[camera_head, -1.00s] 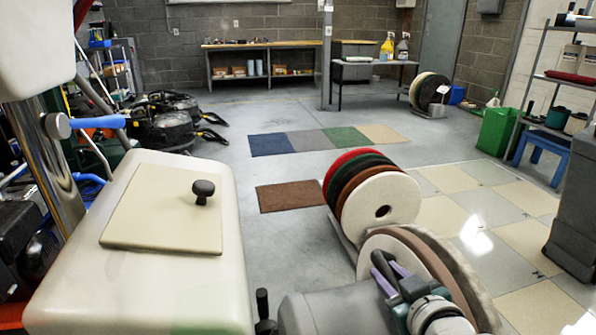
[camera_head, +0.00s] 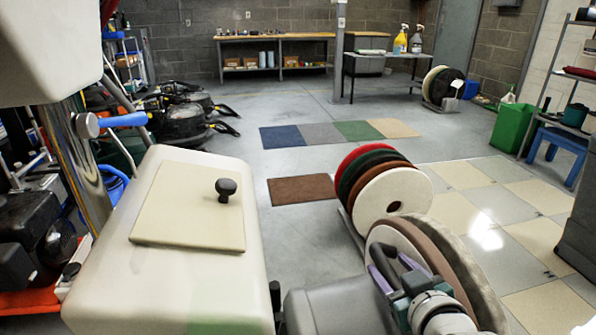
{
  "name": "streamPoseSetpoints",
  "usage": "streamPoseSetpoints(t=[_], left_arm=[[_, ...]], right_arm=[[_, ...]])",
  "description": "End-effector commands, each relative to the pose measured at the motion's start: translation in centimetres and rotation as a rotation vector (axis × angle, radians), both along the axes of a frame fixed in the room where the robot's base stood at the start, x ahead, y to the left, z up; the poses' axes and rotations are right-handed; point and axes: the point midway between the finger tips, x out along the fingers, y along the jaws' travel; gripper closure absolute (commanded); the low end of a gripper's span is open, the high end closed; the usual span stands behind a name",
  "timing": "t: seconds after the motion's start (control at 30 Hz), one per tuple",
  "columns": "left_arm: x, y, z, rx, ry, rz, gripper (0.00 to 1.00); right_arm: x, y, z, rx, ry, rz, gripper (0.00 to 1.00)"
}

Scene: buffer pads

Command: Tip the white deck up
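A large white, cream-coloured machine body (camera_head: 105,285) fills the lower left. I take its rounded top to be the white deck. A beige square panel (camera_head: 180,220) with a black knob (camera_head: 226,189) lies on it. My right gripper (camera_head: 390,262) is at the bottom centre-right, to the right of the machine and apart from it. Its purple-lined fingers stand apart with nothing seen held between them, in front of the round pads. My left gripper is not in view. The near lower side of the machine is cut off.
Upright round pads (camera_head: 390,195) stand in a rack just beyond my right gripper. A brown mat (camera_head: 300,189) and a row of coloured mats (camera_head: 322,133) lie on open grey floor. A blue-handled lever (camera_head: 124,120) rises left of the machine. A green bin (camera_head: 513,127) stands at the right.

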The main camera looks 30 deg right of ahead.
Motion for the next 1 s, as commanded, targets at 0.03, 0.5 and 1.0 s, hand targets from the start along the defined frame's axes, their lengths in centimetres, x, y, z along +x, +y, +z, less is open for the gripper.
streamPoseSetpoints(t=[0.03, 0.5, 1.0], left_arm=[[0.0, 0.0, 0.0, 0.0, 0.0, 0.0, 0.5], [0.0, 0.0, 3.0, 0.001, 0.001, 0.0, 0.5], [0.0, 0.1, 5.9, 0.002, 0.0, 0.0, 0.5]], right_arm=[[0.0, 0.0, 0.0, 0.0, 0.0, 0.0, 0.41], [-3.0, 1.3, 1.8, 0.002, 0.003, 0.0, 0.41], [-8.5, 3.6, 3.7, 0.001, -0.001, 0.001, 0.41]])
